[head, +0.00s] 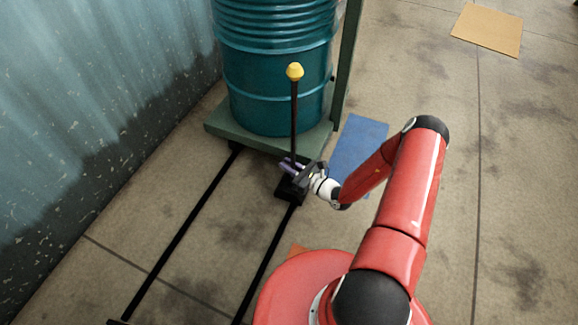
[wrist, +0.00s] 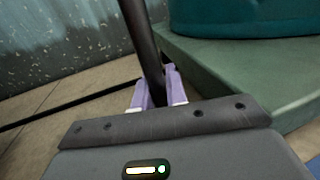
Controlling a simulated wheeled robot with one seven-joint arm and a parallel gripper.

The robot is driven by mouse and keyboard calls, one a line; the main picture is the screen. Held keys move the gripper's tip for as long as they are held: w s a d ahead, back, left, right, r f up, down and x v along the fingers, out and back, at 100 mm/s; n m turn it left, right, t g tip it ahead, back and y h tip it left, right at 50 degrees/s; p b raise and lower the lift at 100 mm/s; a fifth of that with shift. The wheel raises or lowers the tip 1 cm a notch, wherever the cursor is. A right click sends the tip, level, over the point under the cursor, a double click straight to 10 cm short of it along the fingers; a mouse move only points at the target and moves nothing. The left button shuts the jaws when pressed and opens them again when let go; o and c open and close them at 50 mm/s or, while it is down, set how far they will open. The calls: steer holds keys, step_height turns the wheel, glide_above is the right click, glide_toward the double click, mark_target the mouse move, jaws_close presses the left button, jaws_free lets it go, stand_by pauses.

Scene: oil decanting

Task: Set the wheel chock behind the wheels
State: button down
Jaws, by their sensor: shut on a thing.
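The wheel chock is a black block (head: 287,191) with a tall dark upright handle (head: 294,115) topped by a yellow knob (head: 294,71). The block is at the far end of the right black rail, close to the near edge of the green cart (head: 222,125). My gripper (head: 290,164) is shut on the handle low down, just above the block. In the wrist view its purple fingers (wrist: 158,92) close around the handle. A dark wheel (head: 236,146) shows under the cart's left side. The right wheel is hidden, and I cannot tell whether the block touches it or the floor.
A teal drum (head: 275,90) stands on the cart. Two black rails (head: 190,228) run toward me along the floor. A worn blue wall (head: 100,90) is at left. A blue mat (head: 358,145) lies right of the cart, and cardboard (head: 487,29) lies far right. The floor at right is open.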

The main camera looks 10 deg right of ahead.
steer(key=shift+r, duration=0.15)
steer(key=c, duration=1.4)
jaws_free()
steer(key=shift+f, duration=0.2)
